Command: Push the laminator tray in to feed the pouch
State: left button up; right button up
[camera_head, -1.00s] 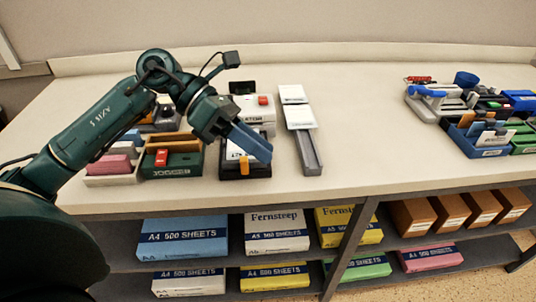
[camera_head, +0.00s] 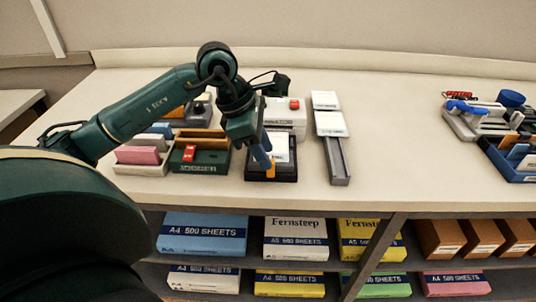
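A white machine with a red button (camera_head: 286,118), which appears to be the laminator, stands on the counter. A low black tray (camera_head: 287,173) lies in front of it, with a white sheet and an orange tab on it. My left gripper (camera_head: 264,155) is over the tray's left part, its blue fingers pointing down by the orange tab. Its fingers overlap in this view, so I cannot tell whether they are apart or whether they touch the tray. They hide part of the tray and sheet. My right gripper is not in view.
A grey rail with white blocks (camera_head: 334,150) lies just right of the tray. A green box (camera_head: 201,165) and a holder with a pink block (camera_head: 138,155) sit left. Office items with a blue bin (camera_head: 515,173) stand at the right. The counter between is clear.

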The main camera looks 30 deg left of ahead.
pick_arm(q)
jog(key=shift+x, duration=1.15)
jog(key=shift+c, duration=0.6)
grip_shut()
